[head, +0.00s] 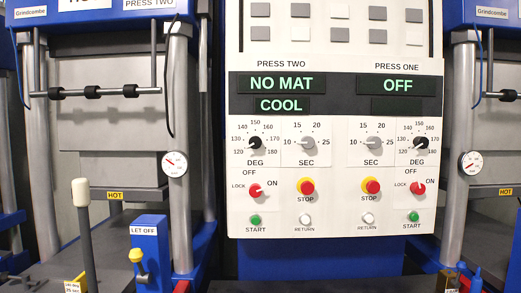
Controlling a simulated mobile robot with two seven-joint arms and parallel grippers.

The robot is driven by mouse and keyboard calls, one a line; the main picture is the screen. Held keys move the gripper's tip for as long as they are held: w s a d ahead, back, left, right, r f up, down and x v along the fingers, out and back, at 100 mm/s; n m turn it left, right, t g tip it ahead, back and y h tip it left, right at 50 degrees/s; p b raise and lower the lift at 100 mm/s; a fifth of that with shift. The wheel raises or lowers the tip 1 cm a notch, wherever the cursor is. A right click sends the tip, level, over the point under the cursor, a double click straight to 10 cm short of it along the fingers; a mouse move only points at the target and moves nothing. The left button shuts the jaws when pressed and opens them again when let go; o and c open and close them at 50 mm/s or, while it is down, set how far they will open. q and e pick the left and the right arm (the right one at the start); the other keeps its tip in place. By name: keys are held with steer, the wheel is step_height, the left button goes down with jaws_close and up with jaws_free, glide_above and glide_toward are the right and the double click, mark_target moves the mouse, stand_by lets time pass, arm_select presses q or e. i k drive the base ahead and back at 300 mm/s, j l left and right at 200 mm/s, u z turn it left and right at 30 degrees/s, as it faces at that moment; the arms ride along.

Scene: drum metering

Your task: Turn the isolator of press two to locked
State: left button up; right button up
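The isolator of press two (256,190) is a red rotary knob at the lower left of the white control panel (330,222). Its labels read LOCK at left, OFF above and ON at upper right. The knob is small here; its pointer seems turned towards the right, the ON side, but I cannot tell its exact angle. The press two display (279,83) above reads NO MAT and COOL. Neither of my grippers is in view, and nothing touches or covers the knob.
Beside the knob are a stop button (306,187) and a green start button (256,219). Press one's similar red isolator (418,187) is at right; its display (398,84) reads OFF. A pale-topped lever (84,225) and gauge column (180,210) stand left. Space before the panel is clear.

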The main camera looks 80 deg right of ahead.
mark_target(255, 190)
steer(key=z, duration=3.15)
